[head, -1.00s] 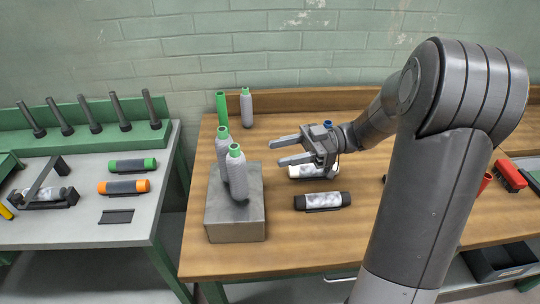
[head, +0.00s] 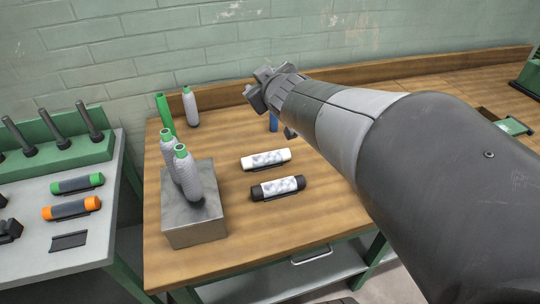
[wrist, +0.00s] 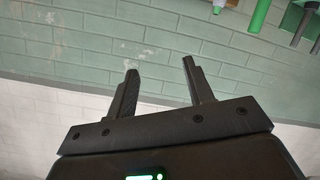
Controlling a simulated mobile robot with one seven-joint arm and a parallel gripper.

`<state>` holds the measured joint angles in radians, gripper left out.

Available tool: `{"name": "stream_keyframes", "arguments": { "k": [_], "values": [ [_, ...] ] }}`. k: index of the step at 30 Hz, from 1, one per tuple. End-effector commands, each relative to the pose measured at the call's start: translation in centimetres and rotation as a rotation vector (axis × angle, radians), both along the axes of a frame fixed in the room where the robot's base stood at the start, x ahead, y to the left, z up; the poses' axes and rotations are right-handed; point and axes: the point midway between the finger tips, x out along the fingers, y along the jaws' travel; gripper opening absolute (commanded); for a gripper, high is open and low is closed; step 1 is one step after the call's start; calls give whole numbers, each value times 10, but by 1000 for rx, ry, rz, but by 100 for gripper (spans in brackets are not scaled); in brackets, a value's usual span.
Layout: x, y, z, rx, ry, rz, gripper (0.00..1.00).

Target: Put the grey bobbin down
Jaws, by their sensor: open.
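Two grey bobbins with green tops stand upright on a grey block (head: 196,218) at the left of the wooden table: a rear one (head: 169,152) and a front one (head: 187,176). Another grey, green-topped bobbin (head: 191,107) stands on the table near the back wall. I cannot tell which of them the task means. My gripper (head: 256,90) is raised, to the right of these bobbins, pointing toward the wall. In the wrist view its two fingers (wrist: 160,68) are apart with nothing between them.
A green tube (head: 165,112) stands at the back left. A white roll (head: 265,159) and a black-ended roll (head: 277,187) lie right of the block. A side table at left bears a rack of pegs (head: 52,150), a green-ended roll (head: 77,183) and an orange-ended roll (head: 70,208).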

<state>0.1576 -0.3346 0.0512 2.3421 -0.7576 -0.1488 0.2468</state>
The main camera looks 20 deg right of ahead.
Motion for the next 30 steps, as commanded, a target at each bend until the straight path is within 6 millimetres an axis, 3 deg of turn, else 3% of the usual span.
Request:
{"name": "stream_keyframes", "arguments": {
  "k": [6, 12, 15, 21, 30],
  "values": [
    [-87, -19, -27, 128, 240, -260, 48],
    [-172, -1, -65, 280, 519, -340, 48],
    [-203, 13, -78, 334, 629, -334, 48],
    [-231, 27, -89, 382, 731, -317, 48],
    [-232, 27, -89, 384, 736, -316, 48]
  ]
}}
